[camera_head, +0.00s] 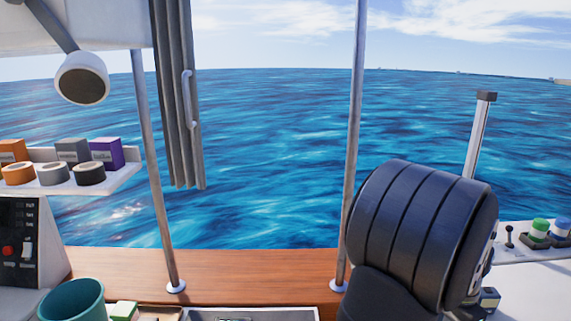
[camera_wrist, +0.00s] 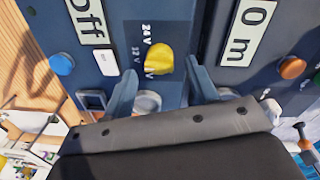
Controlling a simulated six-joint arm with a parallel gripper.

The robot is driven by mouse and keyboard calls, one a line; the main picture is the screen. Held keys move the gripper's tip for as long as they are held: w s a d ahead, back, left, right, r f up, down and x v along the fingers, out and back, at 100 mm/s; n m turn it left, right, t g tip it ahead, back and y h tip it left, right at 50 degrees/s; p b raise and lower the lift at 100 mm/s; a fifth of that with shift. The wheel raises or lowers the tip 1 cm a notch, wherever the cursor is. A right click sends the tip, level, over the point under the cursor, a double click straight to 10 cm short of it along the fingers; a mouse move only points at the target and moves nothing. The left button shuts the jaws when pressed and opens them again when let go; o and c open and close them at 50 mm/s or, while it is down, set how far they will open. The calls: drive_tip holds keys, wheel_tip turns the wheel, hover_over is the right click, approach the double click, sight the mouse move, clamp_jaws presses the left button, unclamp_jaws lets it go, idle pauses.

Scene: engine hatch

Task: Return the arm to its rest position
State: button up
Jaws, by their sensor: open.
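My gripper (camera_wrist: 161,70) shows in the wrist view with its two blue-grey fingers apart. Nothing is held between them. A yellow knob (camera_wrist: 159,57) on a dark blue panel (camera_wrist: 122,36) appears between the fingertips, beside a "24 V / 12 V" label. I cannot tell whether the fingers touch the knob or how far off it is. A round grey part (camera_wrist: 147,102) shows below the knob, partly hidden by the gripper body. In the head view I cannot make out my gripper.
The wrist view shows a blue button (camera_wrist: 62,64) and an orange button (camera_wrist: 292,67). The head view shows a shelf (camera_head: 125,177) with tape rolls and boxes, a teal cup (camera_head: 72,301), metal poles (camera_head: 354,150) and a wooden ledge (camera_head: 240,268). Open water lies beyond.

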wheel_tip(320, 180, down, 3)
drive_tip(key=shift+s+r, duration=0.1)
drive_tip(key=n, duration=0.5)
drive_tip(key=shift+n, duration=0.4)
drive_tip(key=n, duration=0.6)
drive_tip(key=shift+r, duration=0.65)
